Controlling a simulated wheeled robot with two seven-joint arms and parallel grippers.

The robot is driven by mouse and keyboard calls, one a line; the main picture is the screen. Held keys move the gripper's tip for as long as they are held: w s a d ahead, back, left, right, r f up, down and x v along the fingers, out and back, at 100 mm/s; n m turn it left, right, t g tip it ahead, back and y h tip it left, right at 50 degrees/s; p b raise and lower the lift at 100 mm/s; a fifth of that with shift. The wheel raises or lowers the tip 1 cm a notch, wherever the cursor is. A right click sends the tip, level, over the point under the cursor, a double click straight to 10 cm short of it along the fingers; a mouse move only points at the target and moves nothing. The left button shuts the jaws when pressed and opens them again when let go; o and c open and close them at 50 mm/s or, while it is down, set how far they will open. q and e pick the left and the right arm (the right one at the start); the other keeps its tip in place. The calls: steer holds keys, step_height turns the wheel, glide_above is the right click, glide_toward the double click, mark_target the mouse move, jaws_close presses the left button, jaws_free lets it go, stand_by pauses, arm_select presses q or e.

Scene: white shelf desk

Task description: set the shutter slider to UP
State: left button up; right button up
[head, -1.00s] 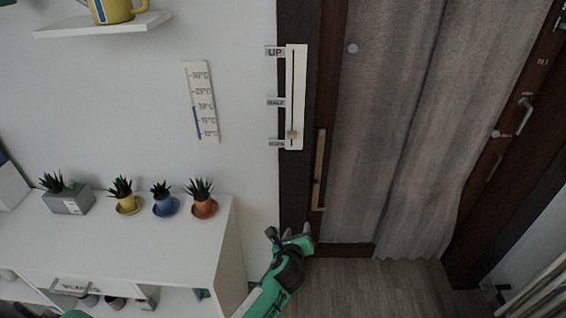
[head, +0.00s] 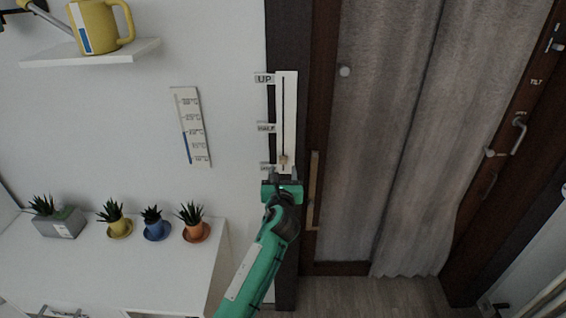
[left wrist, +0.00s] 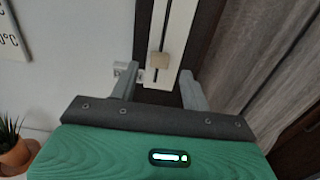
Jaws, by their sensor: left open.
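The shutter slider is a white vertical strip (head: 287,110) with a dark slot on the dark post, with labels UP (head: 264,78), HALF (head: 266,127) and a bottom label partly hidden by my gripper. Its small tan knob (head: 283,160) sits near the bottom of the slot. In the left wrist view the knob (left wrist: 159,60) shows ahead, between the lines of the two fingers. My left gripper (head: 284,174) is open just below the knob, with its fingers (left wrist: 158,88) on either side of the strip's lower end; no contact with the knob shows. My right gripper is out of view.
A white shelf desk with several potted plants (head: 154,224) stands at left. A yellow watering can (head: 98,28) is on a wall shelf (head: 60,57) at upper left. A thermometer (head: 190,127) hangs on the wall. A wooden bar (head: 313,190) is just right of my gripper, beside grey curtains (head: 400,120).

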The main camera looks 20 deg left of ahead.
mark_target(283, 162)
arm_select(q)
steer(key=shift+x, duration=2.15)
jaws_close()
